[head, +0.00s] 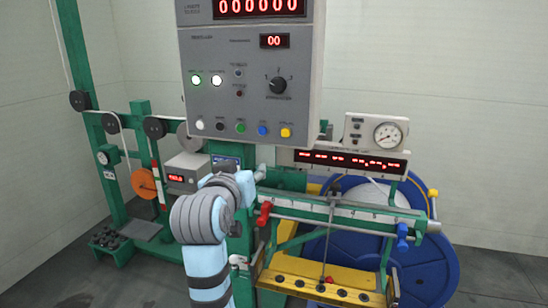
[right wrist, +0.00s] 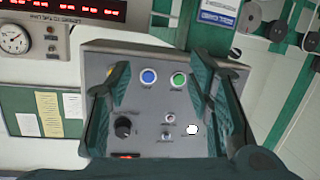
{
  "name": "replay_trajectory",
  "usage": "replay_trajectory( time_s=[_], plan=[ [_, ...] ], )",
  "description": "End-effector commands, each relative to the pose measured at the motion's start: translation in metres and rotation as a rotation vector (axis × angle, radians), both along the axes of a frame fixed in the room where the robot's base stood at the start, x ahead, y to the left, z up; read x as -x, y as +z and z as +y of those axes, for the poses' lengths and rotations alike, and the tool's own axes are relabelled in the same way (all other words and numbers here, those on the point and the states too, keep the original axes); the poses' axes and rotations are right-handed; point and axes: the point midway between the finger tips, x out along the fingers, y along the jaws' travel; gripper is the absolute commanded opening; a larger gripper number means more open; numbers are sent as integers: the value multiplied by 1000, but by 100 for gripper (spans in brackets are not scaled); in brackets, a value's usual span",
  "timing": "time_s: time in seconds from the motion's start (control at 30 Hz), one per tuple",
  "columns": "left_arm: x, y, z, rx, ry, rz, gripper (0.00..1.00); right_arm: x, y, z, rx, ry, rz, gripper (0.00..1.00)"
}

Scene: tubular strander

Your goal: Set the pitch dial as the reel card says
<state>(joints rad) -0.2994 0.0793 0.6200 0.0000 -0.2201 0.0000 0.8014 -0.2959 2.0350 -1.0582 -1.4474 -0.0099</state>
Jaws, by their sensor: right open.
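A grey control cabinet (head: 235,105) carries a black pointer knob (head: 278,85) with numbers around it; I cannot tell whether this is the pitch dial. The knob also shows, upside down, in the right wrist view (right wrist: 123,127). My right gripper (right wrist: 157,82) is open and empty, with its dark green fingers spread in front of the cabinet face around the blue and green buttons. Contact is not visible. In the head view my right arm rises at lower centre, below the cabinet. I cannot identify the reel card. My left gripper is not in view.
Blue (right wrist: 149,76) and green (right wrist: 179,80) buttons lie between the fingers. A round gauge (head: 387,135) sits right of the cabinet. Below are a scaled rail (head: 345,213), a yellow bar (head: 325,288) and a large blue reel (head: 435,265). Pale sheets (right wrist: 48,113) hang on a green board.

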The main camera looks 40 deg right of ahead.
Motion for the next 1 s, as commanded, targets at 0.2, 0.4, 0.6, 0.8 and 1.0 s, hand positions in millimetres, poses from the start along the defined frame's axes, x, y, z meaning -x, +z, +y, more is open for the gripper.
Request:
replay_trajectory(
  time_s=[0.2, 0.4, 0.6, 0.8, 1.0],
  plan=[
    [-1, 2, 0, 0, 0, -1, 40, 35, 150, 8, 53, -148, -228, 47],
    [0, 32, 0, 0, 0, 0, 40, 33, 165, 2, 57, -164, -236, 47],
    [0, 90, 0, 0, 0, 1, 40, 24, 169, -10, 57, -166, -233, 47],
    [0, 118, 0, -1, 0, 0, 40, 9, 163, -40, 66, -167, -240, 47],
    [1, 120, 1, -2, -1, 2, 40, -25, 158, -87, 61, -164, -238, 47]
  ],
)
